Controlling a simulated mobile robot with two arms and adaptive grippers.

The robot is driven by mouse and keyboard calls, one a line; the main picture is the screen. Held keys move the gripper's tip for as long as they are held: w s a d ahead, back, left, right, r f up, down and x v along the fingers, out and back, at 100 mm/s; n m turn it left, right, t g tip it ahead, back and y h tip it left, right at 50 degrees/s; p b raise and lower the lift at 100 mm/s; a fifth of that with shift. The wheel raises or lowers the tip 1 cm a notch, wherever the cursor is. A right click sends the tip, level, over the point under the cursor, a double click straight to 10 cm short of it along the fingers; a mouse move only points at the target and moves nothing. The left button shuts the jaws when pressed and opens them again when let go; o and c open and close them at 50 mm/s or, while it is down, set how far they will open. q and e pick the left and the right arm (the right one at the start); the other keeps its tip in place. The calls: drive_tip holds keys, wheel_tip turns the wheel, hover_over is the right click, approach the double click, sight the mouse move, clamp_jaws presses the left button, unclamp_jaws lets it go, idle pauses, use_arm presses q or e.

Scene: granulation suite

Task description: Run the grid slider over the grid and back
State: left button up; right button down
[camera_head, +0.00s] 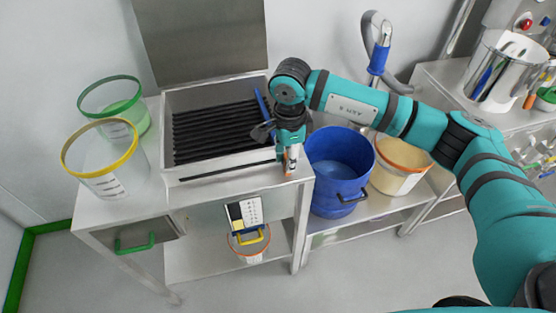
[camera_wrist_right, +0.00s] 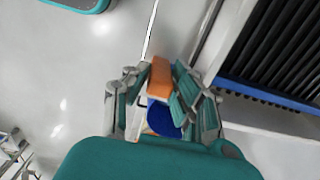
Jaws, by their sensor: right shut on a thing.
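The grid (camera_head: 215,130) is a row of black bars inside a steel box (camera_head: 190,95) on the bench. It also shows in the wrist view (camera_wrist_right: 275,50). A blue strip (camera_head: 262,105), likely the grid slider, lies along its right edge, and shows in the wrist view (camera_wrist_right: 268,96). My right gripper (camera_head: 290,146) points down at the box's front right corner. It is shut on an orange piece (camera_wrist_right: 159,78), which stands between the fingers in the wrist view. Whether this piece joins the blue strip is hidden. My left gripper is out of view.
Clear buckets with a green rim (camera_head: 137,84) and yellow rim (camera_head: 67,165) stand left of the box. A blue bucket (camera_head: 360,150) and an orange-rimmed bucket (camera_head: 398,185) stand just right of the gripper. A raised steel panel (camera_head: 200,40) is behind.

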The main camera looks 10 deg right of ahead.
drive_tip(key=shift+w+d, duration=0.1)
drive_tip(key=shift+d, duration=0.6)
drive_tip(key=c, duration=1)
unclamp_jaws()
drive_tip(key=shift+r, duration=0.1)
drive_tip(key=shift+r, duration=0.3)
wheel_tip(320, 180, up, 11)
drive_tip(key=shift+r, duration=0.15)
drive_tip(key=shift+s, duration=0.2)
